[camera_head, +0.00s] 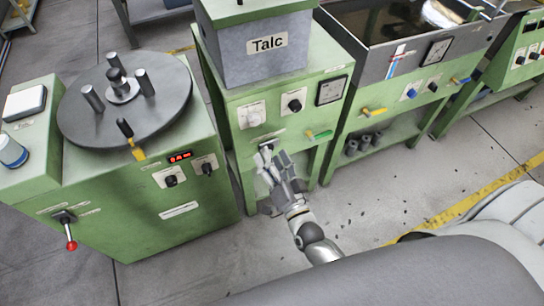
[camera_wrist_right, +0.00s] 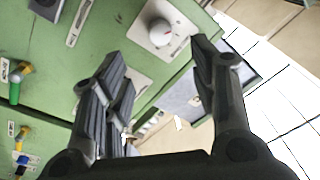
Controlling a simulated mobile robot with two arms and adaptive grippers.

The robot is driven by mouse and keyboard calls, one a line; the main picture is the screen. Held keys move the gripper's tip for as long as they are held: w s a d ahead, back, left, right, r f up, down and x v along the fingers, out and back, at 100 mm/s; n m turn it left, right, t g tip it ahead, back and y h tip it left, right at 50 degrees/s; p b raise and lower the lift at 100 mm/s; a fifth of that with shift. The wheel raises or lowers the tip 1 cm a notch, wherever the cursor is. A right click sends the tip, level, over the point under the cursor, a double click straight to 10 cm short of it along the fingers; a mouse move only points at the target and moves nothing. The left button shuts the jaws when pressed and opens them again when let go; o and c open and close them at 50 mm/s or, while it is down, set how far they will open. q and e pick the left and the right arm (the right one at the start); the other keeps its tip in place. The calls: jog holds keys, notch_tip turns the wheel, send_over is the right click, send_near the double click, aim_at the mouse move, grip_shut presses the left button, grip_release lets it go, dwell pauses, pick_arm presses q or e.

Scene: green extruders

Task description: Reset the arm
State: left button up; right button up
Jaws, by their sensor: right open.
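My right gripper (camera_head: 275,162) is in front of the green Talc cabinet (camera_head: 236,150), below its front panel controls. In the right wrist view the same gripper (camera_wrist_right: 158,62) has its two dark fingers spread apart, with nothing held between them. In the head view a white dial (camera_head: 252,115) and a black knob (camera_head: 295,105) sit on the panel above the gripper. My left gripper is not in view.
A green machine with a grey turntable (camera_head: 130,105) stands at the left, with a red-tipped lever (camera_head: 71,243). A green valve handle (camera_head: 320,135) sticks out right of the gripper. A bath machine (camera_head: 410,60) stands further right. The floor (camera_head: 380,200) in front is open, with dark specks.

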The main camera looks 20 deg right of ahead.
jog(key=s+f+n+g+y, duration=0.1)
jog(key=s+f+n+g, duration=0.35)
jog(key=f, duration=0.95)
jog(key=s+f+n+g, duration=0.2)
jog(key=s+f+g, duration=0.45)
jog(key=f, duration=0.85)
jog(key=s+d+f+n+g, duration=0.1)
jog(key=s+d+f+g, duration=0.1)
jog(key=s+f, duration=0.3)
jog(key=s+d+f+n+g+h, duration=0.1)
jog(key=s+f, duration=0.3)
jog(key=s, duration=0.9)
jog(key=s+d+f+n+g, duration=0.2)
jog(key=s+d+f+g, duration=0.1)
jog(key=s, duration=0.7)
notch_tip(320, 180, down, 3)
jog(key=shift+d+r+g, duration=0.15)
jog(key=shift+r+g, duration=0.05)
jog(key=shift+g, duration=0.4)
